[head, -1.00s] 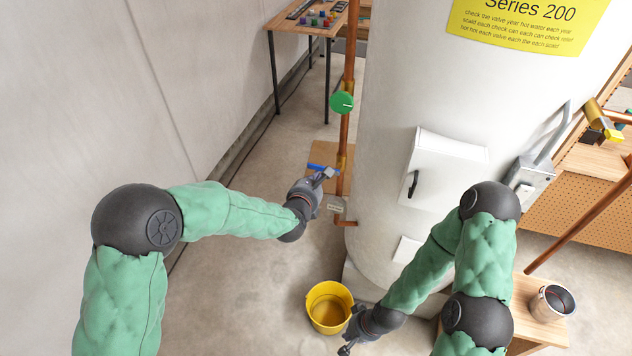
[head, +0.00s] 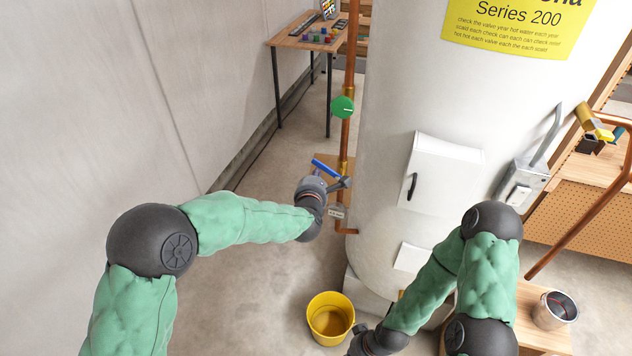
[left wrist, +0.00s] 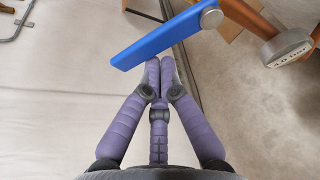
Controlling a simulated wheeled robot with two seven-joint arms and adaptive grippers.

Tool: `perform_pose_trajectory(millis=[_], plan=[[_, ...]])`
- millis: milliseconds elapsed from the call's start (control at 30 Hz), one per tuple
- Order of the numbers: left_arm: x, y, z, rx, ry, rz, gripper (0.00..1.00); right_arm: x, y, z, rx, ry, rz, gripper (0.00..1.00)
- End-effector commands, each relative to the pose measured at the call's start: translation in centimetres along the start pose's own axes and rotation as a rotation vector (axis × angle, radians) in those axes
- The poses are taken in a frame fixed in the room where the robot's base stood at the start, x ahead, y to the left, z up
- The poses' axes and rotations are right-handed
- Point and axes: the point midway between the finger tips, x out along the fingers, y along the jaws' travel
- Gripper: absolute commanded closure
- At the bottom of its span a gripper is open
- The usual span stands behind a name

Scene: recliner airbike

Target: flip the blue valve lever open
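The blue valve lever (head: 325,168) sticks out left and slightly up from the copper pipe in the head view. In the left wrist view the blue lever (left wrist: 155,45) runs from its silver pivot bolt at upper right down to its free end at left. My left gripper (head: 343,183) is just below the lever, beside the pipe. Its purple fingertips (left wrist: 160,62) are together with nothing seen between them, right at the lever's lower edge; I cannot tell whether they touch it. My right gripper (head: 372,343) is at the bottom edge, its fingers cut off.
The copper pipe (head: 346,135) with a green round handle (head: 343,107) runs down beside the white tank (head: 390,100). A metal tag (head: 336,212) hangs near the pipe. A yellow bucket (head: 330,318) stands on the floor below. The floor left of the pipe is clear.

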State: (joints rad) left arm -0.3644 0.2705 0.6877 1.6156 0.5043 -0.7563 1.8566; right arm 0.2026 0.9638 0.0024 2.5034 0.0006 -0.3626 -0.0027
Motion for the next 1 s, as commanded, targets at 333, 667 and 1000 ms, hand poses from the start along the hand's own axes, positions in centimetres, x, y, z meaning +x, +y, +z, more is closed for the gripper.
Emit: perform_pose_trajectory(millis=[333, 667, 1000], plan=[[-0.6, 0.3, 1.8, 0.311, -0.003, 0.109, 1.0, 1.0, 0.4, -0.1, 0.0, 0.0, 0.0, 1.0], [-1.2, 0.2, 3.4, 0.601, -0.003, 0.211, 1.0, 2.3, 0.8, -0.1, 0.0, 0.0, 0.0, 1.0], [-1.6, -0.2, 4.7, 0.828, -0.002, 0.289, 1.0, 3.4, 1.2, -0.1, 0.0, 0.0, 0.0, 1.0]])
